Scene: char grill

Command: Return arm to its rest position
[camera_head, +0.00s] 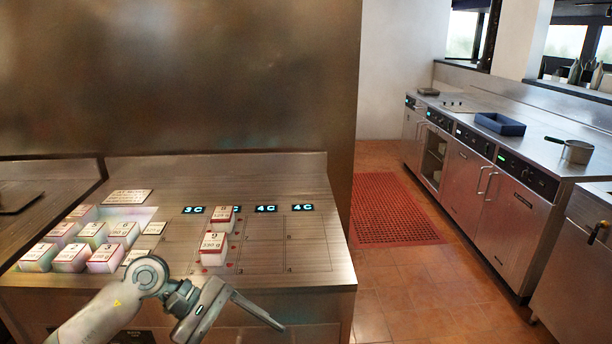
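My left arm (108,308) comes in from the bottom left, in front of the steel counter. Its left gripper (262,313) hangs at the counter's front edge, pointing down and right. One finger shows clearly, and I cannot tell how far the fingers are apart. I see nothing held in it. My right gripper is not in view.
Several white labelled blocks (72,257) sit at the left of the steel counter (300,245). Two more blocks (213,249) stand in a marked column under small displays (266,209). A red floor mat (392,208) lies in the aisle; cabinets (478,185) line the right.

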